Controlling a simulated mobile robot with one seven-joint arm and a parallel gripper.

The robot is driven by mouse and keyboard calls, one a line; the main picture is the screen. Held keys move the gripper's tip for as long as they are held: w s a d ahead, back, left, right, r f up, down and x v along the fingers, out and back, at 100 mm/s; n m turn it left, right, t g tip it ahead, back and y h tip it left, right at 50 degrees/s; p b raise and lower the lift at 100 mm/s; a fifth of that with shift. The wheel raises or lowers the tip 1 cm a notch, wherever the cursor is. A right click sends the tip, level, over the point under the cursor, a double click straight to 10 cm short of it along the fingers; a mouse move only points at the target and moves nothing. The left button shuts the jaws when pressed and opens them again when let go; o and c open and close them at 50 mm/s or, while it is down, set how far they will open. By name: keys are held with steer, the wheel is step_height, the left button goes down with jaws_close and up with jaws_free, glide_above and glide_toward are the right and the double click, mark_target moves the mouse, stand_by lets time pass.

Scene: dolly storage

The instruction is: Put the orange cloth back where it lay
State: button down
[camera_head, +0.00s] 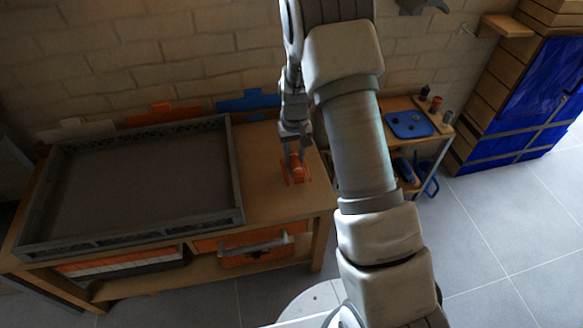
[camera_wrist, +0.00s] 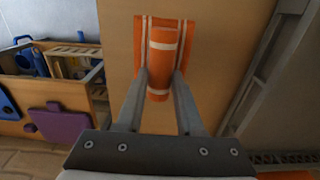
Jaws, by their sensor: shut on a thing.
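The orange cloth (camera_head: 297,172) is at the wooden workbench top (camera_head: 262,190), right of the grey tray. In the wrist view the cloth (camera_wrist: 162,62) has pale stripes, with a raised roll in the middle and flatter parts beside it. My gripper (camera_head: 295,157) points down at the bench from above. In the wrist view my gripper's fingers (camera_wrist: 160,85) stand on both sides of the roll and are shut on it. The flatter parts appear to rest on or just above the wood; I cannot tell if they touch.
A large, empty-looking grey tray (camera_head: 232,190) covers the bench's left part. A small side table (camera_head: 440,127) with a blue tray (camera_head: 409,124) stands to the right. Blue-covered shelving (camera_head: 530,95) is at the far right. Bare wood surrounds the cloth.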

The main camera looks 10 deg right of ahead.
mark_target(291, 165)
steer(key=shift+w+a+f, duration=0.25)
steer(key=shift+w+f, duration=0.2)
steer(key=shift+w, duration=0.2)
steer(key=shift+f+b, duration=0.9)
steer(key=shift+f, duration=1.05)
steer(key=shift+f, duration=0.1)
steer(key=c, duration=0.5)
jaws_free()
steer(key=shift+c, duration=0.2)
